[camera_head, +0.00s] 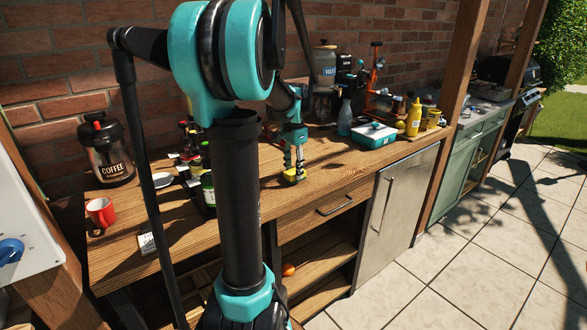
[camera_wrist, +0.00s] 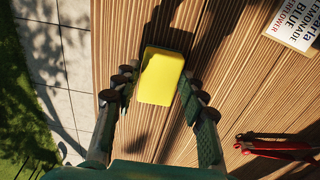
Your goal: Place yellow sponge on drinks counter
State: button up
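The yellow sponge (camera_wrist: 162,76) lies on the wooden counter (camera_wrist: 235,85), close to its edge, in the wrist view. My gripper (camera_wrist: 158,80) is open, with one finger on each side of the sponge and narrow gaps between. In the head view my gripper (camera_head: 294,165) points down at the front part of the wooden counter (camera_head: 245,205), and a bit of yellow sponge (camera_head: 291,179) shows at its fingertips. Which stretch of this counter is the drinks counter, I cannot tell.
A red-handled tool (camera_wrist: 275,148) and a printed card (camera_wrist: 296,20) lie right of the sponge. Bottles (camera_head: 208,185), a red mug (camera_head: 101,212) and a coffee jar (camera_head: 108,150) stand left. A teal-and-white box (camera_head: 374,135) and yellow bottle (camera_head: 413,117) stand right.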

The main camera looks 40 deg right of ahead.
aim_at(294, 171)
jog(key=shift+o, duration=1.1)
notch_tip(294, 171, up, 12)
jog(key=shift+r, duration=0.15)
